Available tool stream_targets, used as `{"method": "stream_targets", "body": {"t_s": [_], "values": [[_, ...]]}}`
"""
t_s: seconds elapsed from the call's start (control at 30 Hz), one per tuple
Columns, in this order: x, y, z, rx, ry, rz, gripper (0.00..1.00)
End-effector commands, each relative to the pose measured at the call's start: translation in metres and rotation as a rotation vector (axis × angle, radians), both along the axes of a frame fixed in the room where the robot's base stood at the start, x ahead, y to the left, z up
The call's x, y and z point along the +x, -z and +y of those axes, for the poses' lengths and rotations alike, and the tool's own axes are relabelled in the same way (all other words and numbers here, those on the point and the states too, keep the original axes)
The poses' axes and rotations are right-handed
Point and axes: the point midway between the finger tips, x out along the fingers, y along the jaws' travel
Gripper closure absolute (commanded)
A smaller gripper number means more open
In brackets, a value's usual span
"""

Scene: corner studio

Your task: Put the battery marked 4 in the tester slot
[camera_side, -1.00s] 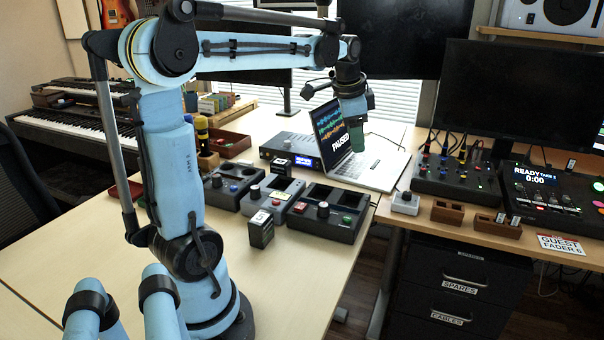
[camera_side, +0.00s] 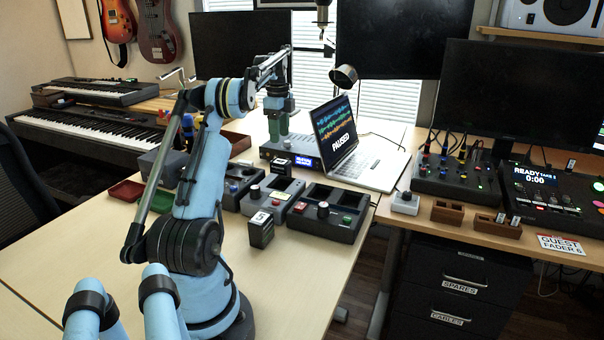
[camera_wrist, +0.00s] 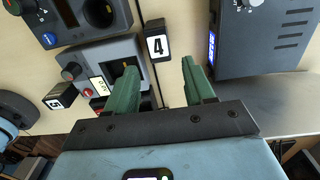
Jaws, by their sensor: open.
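The battery marked 4 (camera_wrist: 157,42) is a dark block with a white numbered label. It stands between the middle device and the grey box in the wrist view. A dark block in the side view (camera_side: 281,166), beside the laptop unit, appears to be it. My gripper (camera_wrist: 160,66) is open and empty, its green fingers pointing toward the battery, which lies beyond the tips and between their lines. My gripper (camera_side: 279,124) also hangs above the table in the side view. The middle device (camera_side: 272,201) has a recess and looks like the tester; a finger partly hides its slot in the wrist view.
Another dark numbered block (camera_side: 261,230) stands in front of the devices. A device with red and green buttons (camera_side: 330,212) sits to the right, another (camera_side: 238,182) to the left. The grey display box (camera_side: 290,149) and laptop (camera_side: 345,160) stand behind.

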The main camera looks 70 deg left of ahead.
Motion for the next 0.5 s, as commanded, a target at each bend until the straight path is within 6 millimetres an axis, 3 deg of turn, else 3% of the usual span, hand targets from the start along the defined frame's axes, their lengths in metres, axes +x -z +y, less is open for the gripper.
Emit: {"method": "stream_targets", "body": {"t_s": [0.3, 0.5], "values": [[0.000, 0.047, -0.001, 0.001, -0.001, -0.001, 0.47], [0.000, 0.059, -0.001, 0.001, -0.001, -0.001, 0.47]]}}
